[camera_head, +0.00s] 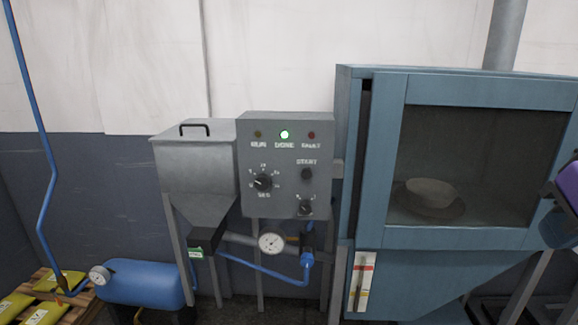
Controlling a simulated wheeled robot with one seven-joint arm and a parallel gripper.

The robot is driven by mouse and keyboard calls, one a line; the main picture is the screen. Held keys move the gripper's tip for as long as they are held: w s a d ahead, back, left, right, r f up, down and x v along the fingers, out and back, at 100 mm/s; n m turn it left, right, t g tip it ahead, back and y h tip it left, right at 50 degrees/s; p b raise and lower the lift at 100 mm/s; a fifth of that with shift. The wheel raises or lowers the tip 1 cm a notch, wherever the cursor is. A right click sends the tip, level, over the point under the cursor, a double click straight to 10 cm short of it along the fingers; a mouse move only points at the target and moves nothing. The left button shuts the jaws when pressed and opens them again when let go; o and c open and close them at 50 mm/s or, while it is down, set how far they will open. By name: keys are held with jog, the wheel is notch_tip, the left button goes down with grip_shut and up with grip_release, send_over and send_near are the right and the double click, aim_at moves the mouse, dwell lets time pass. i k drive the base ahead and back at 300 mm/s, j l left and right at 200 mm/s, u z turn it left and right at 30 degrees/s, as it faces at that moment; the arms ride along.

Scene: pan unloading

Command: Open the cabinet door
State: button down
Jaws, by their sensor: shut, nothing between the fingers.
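The blue cabinet (345,150) stands at the right. Its door (388,165) has a blue frame around a dark window (490,140). A dark gap runs along the door's left edge, between it and the cabinet body, so the door looks slightly ajar there. No handle can be made out. Through the window a pale round pan (432,192) is visible inside. A purple and dark part of my arm enters at the right edge, in front of the door's right side. My gripper's fingers are not in view, and the arm part hides the door's right edge.
A grey control box (290,150) with a lit green DONE lamp (284,134) stands left of the cabinet, beside a grey hopper (195,170). A blue tank (145,283) and a pallet with yellow bags (18,306) are at the lower left.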

aim_at(390, 92)
jog(key=i+l, duration=0.1)
jog(key=l, duration=0.4)
jog(key=l+z, duration=0.1)
jog(key=l, duration=0.35)
jog(key=i+l, duration=0.15)
jog(key=l, duration=0.35)
